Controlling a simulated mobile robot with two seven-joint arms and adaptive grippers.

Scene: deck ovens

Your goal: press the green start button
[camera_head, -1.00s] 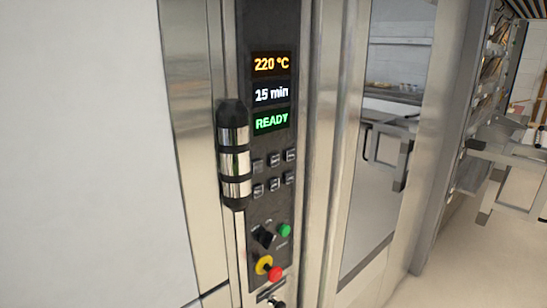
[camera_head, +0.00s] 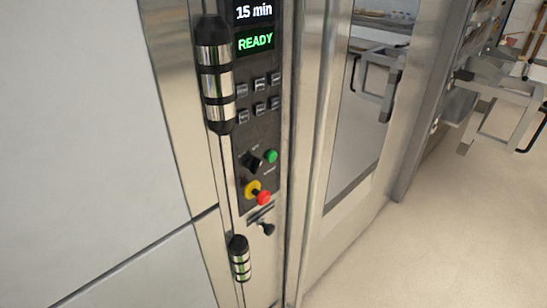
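The green start button (camera_head: 271,156) is a small round button on the dark control panel (camera_head: 262,128) of the oven. It sits right of a black rotary knob (camera_head: 253,162) and above a red emergency button (camera_head: 263,198) with a yellow collar. The panel's screen reads READY (camera_head: 255,43) in green, with 15 min above it. Neither of my grippers shows in the head view, and nothing covers the green button.
A black and chrome cylindrical fitting (camera_head: 215,75) stands out just left of the panel, with a smaller one (camera_head: 240,258) lower down. The oven's glass door (camera_head: 352,130) is to the right. A metal rack frame (camera_head: 495,105) stands farther right over open floor (camera_head: 430,240).

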